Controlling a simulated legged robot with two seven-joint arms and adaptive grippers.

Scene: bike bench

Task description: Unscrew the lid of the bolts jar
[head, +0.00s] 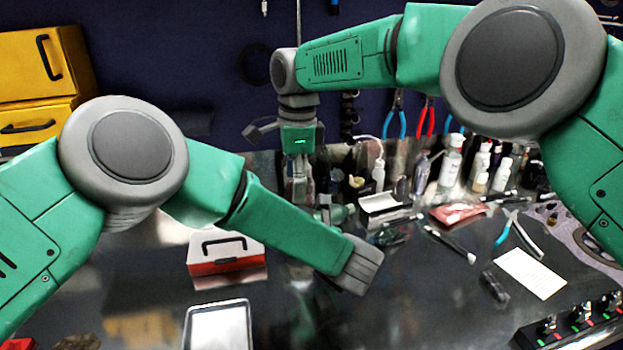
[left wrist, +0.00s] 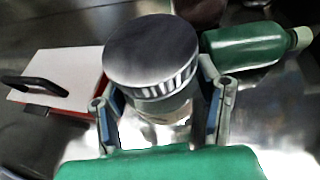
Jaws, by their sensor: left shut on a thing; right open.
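The bolts jar (left wrist: 158,105) stands upright in the left wrist view, with a grey ribbed lid (left wrist: 150,52) on top. My left gripper (left wrist: 163,118) has a finger on each side of the jar, below the lid, and is shut on it. In the head view, my left forearm and wrist hide the left gripper and most or all of the jar. My right gripper (head: 299,188) points down behind my left forearm in the head view. It is open, and its fingertips are hard to make out.
A red and white box (head: 226,254) with a black handle and a silver tray (head: 218,325) lie at the front. A green bottle (left wrist: 245,46) lies beside the jar. Pliers (head: 518,235), a white card (head: 530,273) and several bottles stand or lie to the right.

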